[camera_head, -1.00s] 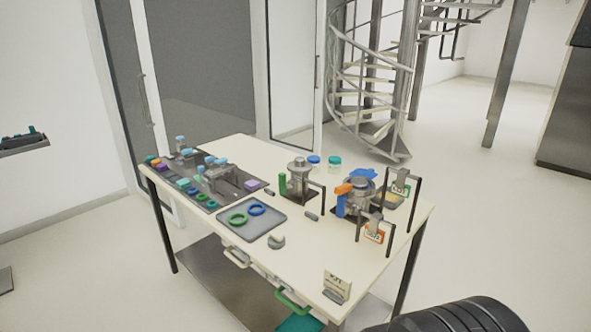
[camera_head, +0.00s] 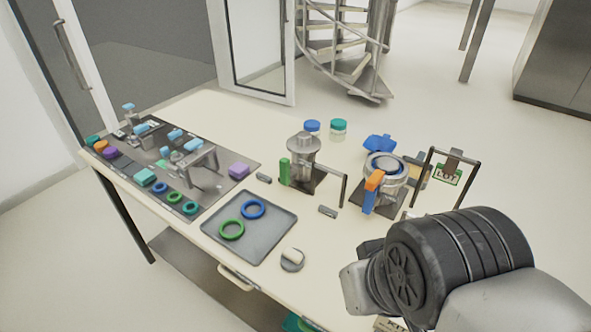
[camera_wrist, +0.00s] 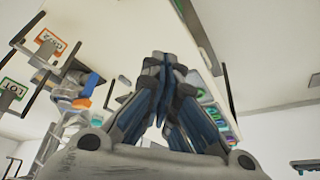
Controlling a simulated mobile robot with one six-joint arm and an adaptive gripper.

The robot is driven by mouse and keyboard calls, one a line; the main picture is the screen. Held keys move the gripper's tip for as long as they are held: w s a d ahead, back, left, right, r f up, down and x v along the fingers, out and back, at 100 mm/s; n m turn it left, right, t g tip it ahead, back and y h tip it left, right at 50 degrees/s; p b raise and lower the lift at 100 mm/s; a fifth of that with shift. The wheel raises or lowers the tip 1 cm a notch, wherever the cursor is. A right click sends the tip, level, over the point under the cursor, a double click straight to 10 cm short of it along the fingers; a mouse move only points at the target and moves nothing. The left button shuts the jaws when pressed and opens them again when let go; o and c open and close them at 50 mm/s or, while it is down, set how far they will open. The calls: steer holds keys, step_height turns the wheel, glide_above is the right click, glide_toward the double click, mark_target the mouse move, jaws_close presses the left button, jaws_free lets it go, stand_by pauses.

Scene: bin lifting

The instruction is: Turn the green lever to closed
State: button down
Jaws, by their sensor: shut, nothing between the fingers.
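The green lever (camera_head: 285,171) stands upright on the left side of a metal fixture (camera_head: 304,158) on a dark base plate, in the middle of the table. My gripper (camera_wrist: 163,62) shows in the wrist view with its fingers together and nothing between them. In the head view my arm is at the lower right, to the right of and nearer than the green lever, and not touching it. The fingers are not visible in the head view. I cannot pick out the green lever in the wrist view.
A second fixture with a blue and orange lever (camera_head: 372,191) stands right of the green one. A grey tray (camera_head: 262,222) with a blue and a green ring lies in front. A dark mat with several small parts is at left. A sign frame (camera_head: 447,176) stands at right.

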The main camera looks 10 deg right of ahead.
steer(key=w+d+f+m+t+p, duration=0.1)
steer(key=w+f+m+t, duration=0.15)
steer(key=w, duration=0.75)
steer(key=w+d+f+m+t+p, duration=0.1)
steer(key=w+m+t, duration=0.15)
steer(key=w, duration=0.65)
steer(key=w+f+m+t+p, duration=0.15)
steer(key=w+m, duration=0.25)
steer(key=w, duration=0.6)
step_height(320, 180, down, 10)
steer(key=w+d+m+t+p, duration=0.1)
steer(key=m+t+p, duration=0.1)
steer(key=m+t, duration=0.5)
steer(key=shift+w+r+m, duration=0.2)
steer(key=shift+w+m, duration=0.05)
steer(key=shift+m, duration=0.75)
steer(key=shift+w, duration=0.15)
steer(key=b, duration=0.2)
glide_toward(288, 170)
steer(key=w+d, duration=0.4)
steer(key=d, duration=0.1)
steer(key=w+a, duration=0.2)
steer(key=shift+w+a+r, duration=0.1)
steer(key=shift+w+a, duration=0.2)
steer(key=shift+a, duration=0.05)
